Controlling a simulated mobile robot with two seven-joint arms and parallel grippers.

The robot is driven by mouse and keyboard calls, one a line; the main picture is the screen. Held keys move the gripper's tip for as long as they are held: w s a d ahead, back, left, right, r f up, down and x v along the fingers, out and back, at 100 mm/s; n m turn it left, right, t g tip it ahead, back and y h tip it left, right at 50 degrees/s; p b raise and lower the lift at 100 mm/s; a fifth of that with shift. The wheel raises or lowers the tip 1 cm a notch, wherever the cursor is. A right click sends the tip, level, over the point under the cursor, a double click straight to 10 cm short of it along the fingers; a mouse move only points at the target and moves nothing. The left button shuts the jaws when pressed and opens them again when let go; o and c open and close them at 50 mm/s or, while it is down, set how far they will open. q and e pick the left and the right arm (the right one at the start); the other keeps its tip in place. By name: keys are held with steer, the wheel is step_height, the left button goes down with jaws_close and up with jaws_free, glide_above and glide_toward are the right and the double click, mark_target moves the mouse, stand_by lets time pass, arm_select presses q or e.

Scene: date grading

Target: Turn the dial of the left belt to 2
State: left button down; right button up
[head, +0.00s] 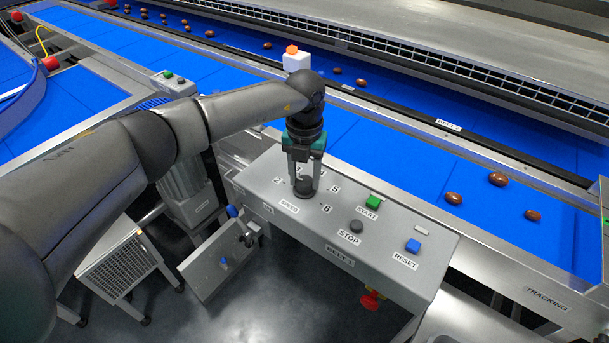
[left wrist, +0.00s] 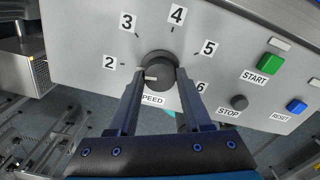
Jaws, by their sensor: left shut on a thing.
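The round dark speed dial (left wrist: 160,68) sits on the grey control panel (head: 400,262) labelled BELT-1. Around it in the left wrist view are the numbers 2, 3, 4, 5 and 6; any lower number is hidden. A pale mark on the dial faces left, seemingly a little below the 2; its exact setting is hard to tell. My left gripper (head: 304,186) points down from above and is shut on the dial, one finger on each side. The fingers also show in the left wrist view (left wrist: 158,84). My right gripper is not in view.
Right of the dial are a green START button (head: 373,201), a dark STOP button (head: 356,226) and a blue RESET button (head: 413,246). A red knob (head: 370,300) is below the panel front. Behind runs a blue belt (head: 400,170) carrying brown dates (head: 498,179).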

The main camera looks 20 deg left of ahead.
mark_target(304, 181)
arm_select(q)
steer(key=shift+c, duration=1.7)
jaws_free()
step_height(304, 181, up, 15)
steer(key=shift+r, duration=0.15)
